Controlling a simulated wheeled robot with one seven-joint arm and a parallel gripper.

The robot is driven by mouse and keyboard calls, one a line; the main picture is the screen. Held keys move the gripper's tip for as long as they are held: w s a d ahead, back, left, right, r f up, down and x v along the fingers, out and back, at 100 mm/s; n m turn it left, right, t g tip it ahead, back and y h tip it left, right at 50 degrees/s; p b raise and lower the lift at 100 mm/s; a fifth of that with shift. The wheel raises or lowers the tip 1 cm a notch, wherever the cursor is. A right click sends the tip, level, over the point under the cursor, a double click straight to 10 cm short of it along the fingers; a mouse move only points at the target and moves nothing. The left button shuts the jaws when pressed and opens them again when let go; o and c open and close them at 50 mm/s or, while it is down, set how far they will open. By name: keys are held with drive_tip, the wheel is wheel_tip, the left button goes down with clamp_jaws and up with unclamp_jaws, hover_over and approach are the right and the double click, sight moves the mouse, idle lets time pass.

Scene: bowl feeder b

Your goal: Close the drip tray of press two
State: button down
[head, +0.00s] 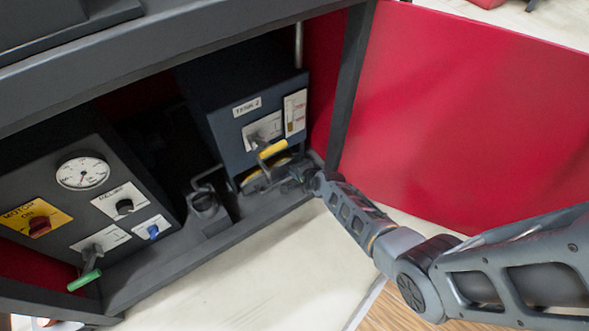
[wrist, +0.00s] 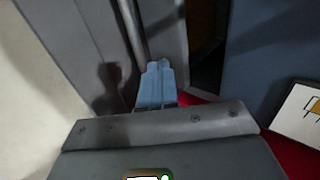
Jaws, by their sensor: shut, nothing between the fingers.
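The unit labelled with a 2 (head: 228,135) is a dark blue-grey box inside the open red cabinet; its label seems to read "TANK 2". Below its front, a low dark part with a yellowish inside (head: 255,181) sticks out; it may be the drip tray, but I cannot make out how far open it is. My gripper (head: 288,176) is at the right end of this part; I cannot tell if they touch. In the wrist view, its pale blue fingers (wrist: 157,75) are shut together and empty, in front of a grey surface and rod, left of the blue-grey box (wrist: 275,65).
A yellow-handled lever (head: 272,150) sits just above my gripper. A control box (head: 75,195) with a gauge, knobs and a green-handled lever stands at left. A dark part with a loop handle (head: 203,200) lies between. The red door (head: 460,120) stands open at right.

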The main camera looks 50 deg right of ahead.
drive_tip(key=p+v, duration=0.6)
drive_tip(key=v, duration=0.4)
drive_tip(key=shift+s, duration=0.4)
drive_tip(key=shift+a, duration=0.1)
